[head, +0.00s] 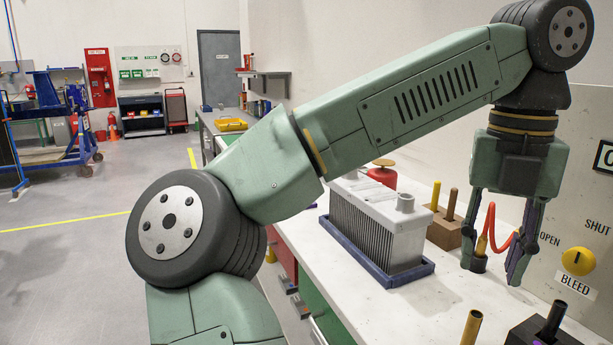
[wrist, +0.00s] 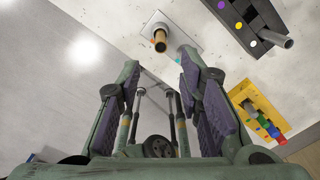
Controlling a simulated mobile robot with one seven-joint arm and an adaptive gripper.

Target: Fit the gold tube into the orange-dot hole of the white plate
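The gold tube (wrist: 159,42) stands up from the white plate (wrist: 186,36) in the wrist view, seen nearly end-on ahead of my fingers. A gold tube (head: 471,328) also shows upright at the bottom edge of the head view, where its base is cut off. A small cyan dot shows on the plate beside the tube; I cannot make out the orange dot or which hole the tube stands in. My gripper (head: 492,272) is open and empty, pointing down above the bench. In the wrist view its fingers (wrist: 158,88) are apart, short of the tube.
A black block (wrist: 245,22) with coloured dots holds a grey tube. A yellow block (wrist: 250,95) holds several coloured pieces. A finned grey unit (head: 380,225), a wooden block (head: 445,230) and a red hose (head: 500,243) stand near. A panel with a yellow knob (head: 578,261) borders the bench.

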